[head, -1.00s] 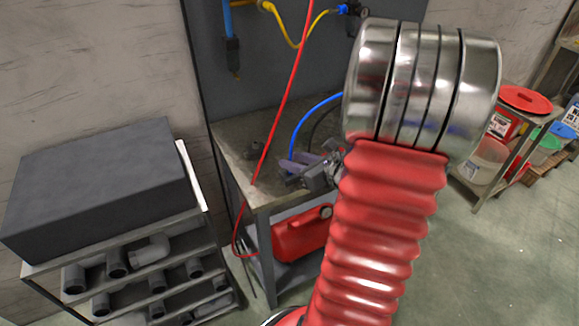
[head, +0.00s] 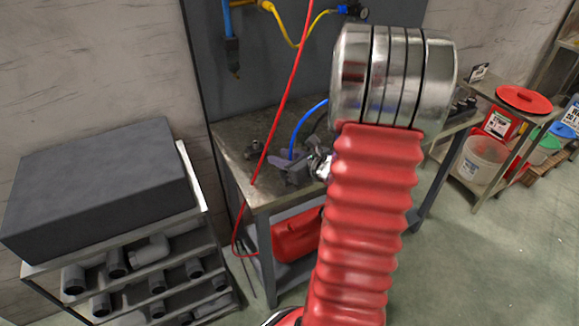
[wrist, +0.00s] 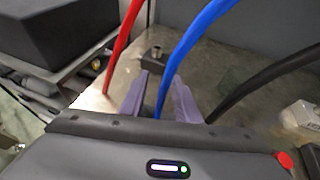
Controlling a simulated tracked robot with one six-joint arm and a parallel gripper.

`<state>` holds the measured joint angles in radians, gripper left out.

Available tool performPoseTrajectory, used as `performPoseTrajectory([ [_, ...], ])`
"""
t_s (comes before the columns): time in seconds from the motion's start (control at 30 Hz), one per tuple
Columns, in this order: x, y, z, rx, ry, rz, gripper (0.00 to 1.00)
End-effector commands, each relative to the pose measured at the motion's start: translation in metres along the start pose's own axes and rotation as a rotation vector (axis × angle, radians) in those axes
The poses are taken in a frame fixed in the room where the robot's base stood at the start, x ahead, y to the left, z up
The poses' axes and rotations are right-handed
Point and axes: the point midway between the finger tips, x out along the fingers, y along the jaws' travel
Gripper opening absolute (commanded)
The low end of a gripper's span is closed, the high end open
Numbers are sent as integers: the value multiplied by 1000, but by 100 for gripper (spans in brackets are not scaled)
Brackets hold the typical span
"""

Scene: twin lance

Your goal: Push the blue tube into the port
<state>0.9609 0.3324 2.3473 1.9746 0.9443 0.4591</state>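The blue tube (head: 304,124) curves down over the workbench in the head view, and its upper part goes behind my arm. In the wrist view the blue tube (wrist: 186,48) drops to between my gripper's two purple fingers. My gripper (head: 283,161) is low over the bench top. Its fingers (wrist: 160,88) look apart in the wrist view, with a gap beside the tube. The tube's lower end is hidden behind my gripper body. I cannot clearly make out the port. A small metal fitting (wrist: 155,53) stands on the bench beyond the fingers and also shows in the head view (head: 253,149).
A red hose (head: 284,92) hangs left of the blue tube, and a black hose (wrist: 262,77) runs to its right. A shelf of pipe fittings (head: 150,252) stands left of the workbench (head: 229,138). A red canister (head: 295,236) sits under the bench.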

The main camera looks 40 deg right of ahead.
Motion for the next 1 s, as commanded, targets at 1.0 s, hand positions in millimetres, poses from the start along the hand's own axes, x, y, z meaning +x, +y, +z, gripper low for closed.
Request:
performPoseTrajectory([
  [1.0, 0, 0, 0, 0, 0, -1, 0],
])
